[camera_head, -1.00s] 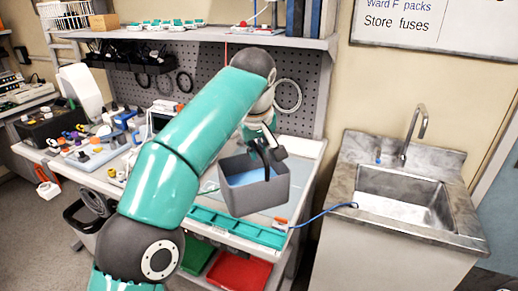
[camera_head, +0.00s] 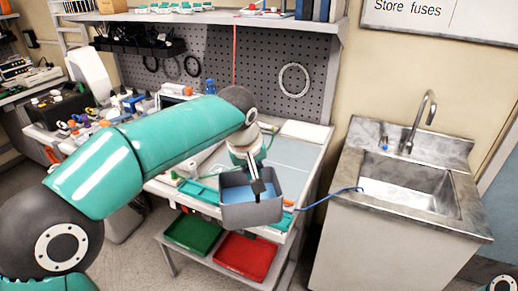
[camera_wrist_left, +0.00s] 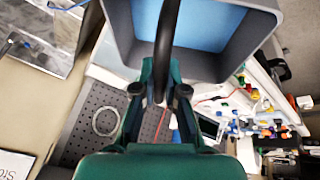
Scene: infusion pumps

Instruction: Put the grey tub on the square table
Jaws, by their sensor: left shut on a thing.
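The grey tub (camera_head: 250,213) is an open box with a light blue inside, held in front of the workbench's front edge. The tub looks roughly level and hangs above the lower shelf. My right gripper is not in view. I cannot make out a square table in these views.
A cluttered workbench (camera_head: 300,155) stands behind the tub. Green (camera_head: 193,232) and red (camera_head: 244,255) trays lie on its lower shelf. A steel sink (camera_head: 410,190) stands to the right. A blue cable (camera_head: 330,196) runs between bench and sink. Some floor shows at lower left.

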